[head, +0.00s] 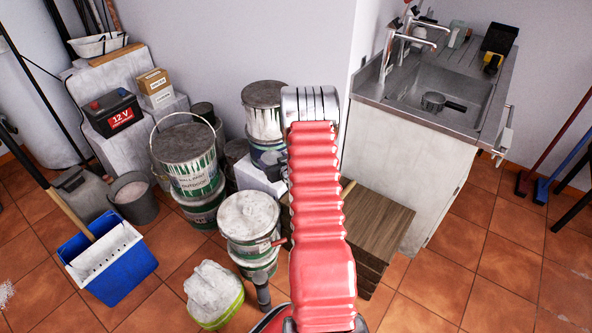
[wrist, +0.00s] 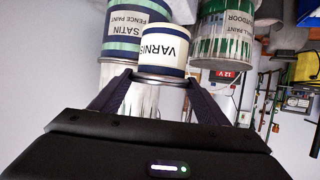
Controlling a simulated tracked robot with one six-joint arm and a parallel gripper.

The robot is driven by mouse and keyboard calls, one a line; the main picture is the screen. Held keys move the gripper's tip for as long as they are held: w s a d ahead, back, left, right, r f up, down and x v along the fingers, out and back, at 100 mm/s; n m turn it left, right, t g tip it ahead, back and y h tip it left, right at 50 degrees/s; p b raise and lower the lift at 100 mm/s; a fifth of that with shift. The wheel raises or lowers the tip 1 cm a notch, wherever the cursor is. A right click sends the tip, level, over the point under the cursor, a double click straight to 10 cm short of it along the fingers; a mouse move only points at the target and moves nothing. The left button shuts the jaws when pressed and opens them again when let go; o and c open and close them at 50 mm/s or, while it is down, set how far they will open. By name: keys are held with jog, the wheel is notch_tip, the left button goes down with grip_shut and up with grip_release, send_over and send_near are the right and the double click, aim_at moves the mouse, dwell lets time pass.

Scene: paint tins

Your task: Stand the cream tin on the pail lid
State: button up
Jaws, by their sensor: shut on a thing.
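The cream tin (wrist: 165,45), with dark bands and a VARNISH label, is between the two dark fingers of my gripper (wrist: 160,76) in the wrist view. The fingers are shut on it near one end. That view is upside down.
A drip-streaked tin (head: 264,115) stands on a SATIN fence paint tin (wrist: 135,28), behind the cream tin in the wrist view. Another lidded tin (head: 249,217) stands nearer. A battery (head: 112,112), a blue bucket (head: 108,262) and a sink unit (head: 410,165) are around.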

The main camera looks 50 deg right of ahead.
jog(key=w+a+r+n+y, duration=0.1)
jog(key=w+a+r, duration=0.3)
jog(key=a+r, duration=0.5)
jog(key=w+a+r+n+y, duration=0.15)
jog(key=w+a+r, duration=0.35)
jog(key=a, duration=0.9)
jog(key=s+a+r+y, duration=0.1)
jog(key=s+a+r, duration=0.1)
jog(key=a, duration=0.6)
jog(key=s+a+r+n+y, duration=0.1)
jog(key=s+a+r, duration=0.1)
jog(key=a+r, duration=0.3)
jog(key=s+a+r+n+t+y, duration=0.1)
jog(key=a+r, duration=0.3)
jog(key=a, duration=0.6)
jog(key=shift+s+a, duration=0.3)
jog(key=shift+s, duration=0.55)
